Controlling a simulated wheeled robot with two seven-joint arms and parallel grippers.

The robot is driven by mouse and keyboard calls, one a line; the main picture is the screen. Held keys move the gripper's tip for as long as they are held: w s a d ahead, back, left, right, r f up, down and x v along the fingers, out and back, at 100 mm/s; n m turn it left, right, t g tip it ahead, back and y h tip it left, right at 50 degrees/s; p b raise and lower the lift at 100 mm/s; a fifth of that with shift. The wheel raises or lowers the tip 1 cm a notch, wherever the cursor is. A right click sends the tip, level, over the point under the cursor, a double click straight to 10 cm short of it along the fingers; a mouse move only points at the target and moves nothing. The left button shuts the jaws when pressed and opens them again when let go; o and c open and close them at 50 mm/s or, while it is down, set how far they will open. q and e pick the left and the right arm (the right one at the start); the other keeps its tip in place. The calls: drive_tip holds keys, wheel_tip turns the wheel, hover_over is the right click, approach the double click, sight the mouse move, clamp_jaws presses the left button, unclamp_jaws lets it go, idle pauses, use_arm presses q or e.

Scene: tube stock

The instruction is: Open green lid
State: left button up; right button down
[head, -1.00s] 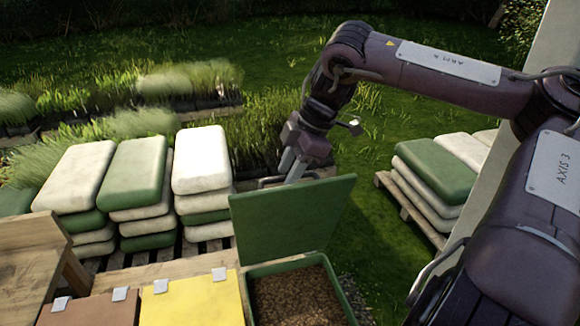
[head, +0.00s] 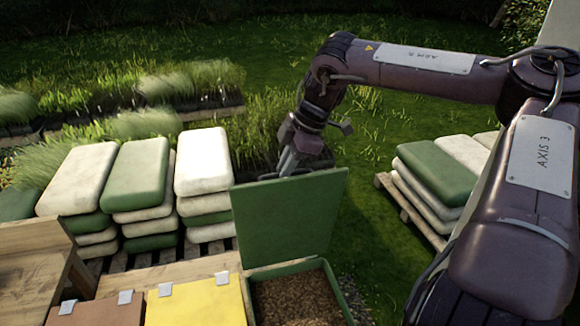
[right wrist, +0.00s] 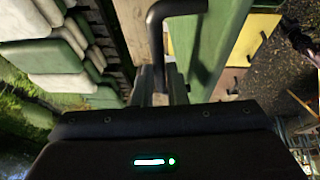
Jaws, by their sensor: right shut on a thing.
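The green lid (head: 288,217) stands about upright at the back of a green box (head: 283,268), which is open and shows brown granular contents (head: 295,298). My right gripper (head: 288,166) is behind the lid's top edge, and its fingertips are partly hidden by the lid. In the right wrist view, its fingers (right wrist: 162,84) are shut on the lid's dark bar handle (right wrist: 152,38), with the green panel beside it. My left gripper is not in view.
A yellow lid (head: 195,304) and a brown lid (head: 97,312) lie closed left of the green box. A wooden structure (head: 28,262) is at far left. Stacked sacks (head: 137,176) stand behind, and more sacks (head: 437,170) sit on a pallet at right. Grass lies beyond.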

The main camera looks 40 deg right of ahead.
drive_tip(key=w+d+f+b, duration=0.1)
drive_tip(key=w+d+b, duration=0.1)
drive_tip(key=w+d, duration=0.4)
drive_tip(key=w, duration=0.5)
drive_tip(key=shift+w+f, duration=0.15)
drive_tip(key=shift+f, duration=0.2)
drive_tip(key=shift+d, duration=0.1)
drive_tip(key=c, duration=1.5)
unclamp_jaws()
drive_tip(key=shift+o, duration=0.2)
drive_tip(key=b+v, duration=0.2)
drive_tip(key=v, duration=0.5)
drive_tip(key=shift+r, duration=0.35)
drive_tip(key=shift+d, duration=0.15)
drive_tip(key=shift+s, duration=0.2)
